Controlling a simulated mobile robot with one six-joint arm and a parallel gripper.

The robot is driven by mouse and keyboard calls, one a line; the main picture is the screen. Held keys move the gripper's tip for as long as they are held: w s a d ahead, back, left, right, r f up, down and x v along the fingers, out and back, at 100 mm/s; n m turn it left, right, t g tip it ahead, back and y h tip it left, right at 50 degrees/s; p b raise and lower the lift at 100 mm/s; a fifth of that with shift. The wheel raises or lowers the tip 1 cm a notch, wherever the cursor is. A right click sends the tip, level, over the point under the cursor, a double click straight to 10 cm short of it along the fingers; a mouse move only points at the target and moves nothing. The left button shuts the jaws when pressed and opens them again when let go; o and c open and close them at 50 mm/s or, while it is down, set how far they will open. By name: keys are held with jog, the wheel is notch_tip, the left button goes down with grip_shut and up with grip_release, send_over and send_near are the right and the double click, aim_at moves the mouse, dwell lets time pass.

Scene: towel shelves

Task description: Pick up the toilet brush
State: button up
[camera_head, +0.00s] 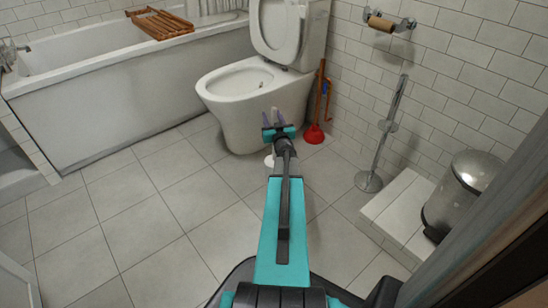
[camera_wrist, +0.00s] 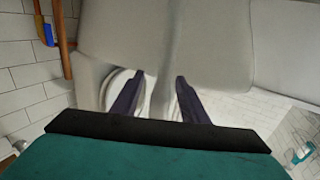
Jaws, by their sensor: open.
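My gripper (camera_head: 276,120) is open in front of the toilet, with its dark fingers apart in the wrist view (camera_wrist: 158,98). A pale upright form shows between and beyond the fingers, with white curved rims behind them; I cannot tell whether this is the toilet brush or part of the toilet. In the head view a small white round base (camera_head: 268,161) shows on the floor, mostly hidden behind my arm; it may belong to the brush. No brush head or handle is clearly visible.
The white toilet (camera_head: 238,85) stands close beyond my gripper. A red plunger (camera_head: 314,134) with a wooden handle leans right of it. A metal stand (camera_head: 369,181) and a bin (camera_head: 455,195) are further right. The tiled floor at left is clear up to the bathtub (camera_head: 110,110).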

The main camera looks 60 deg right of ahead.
grip_shut()
dwell(0.3)
jog(key=shift+r, duration=0.1)
notch_tip(320, 180, up, 18)
jog(key=p, duration=1)
dwell(0.5)
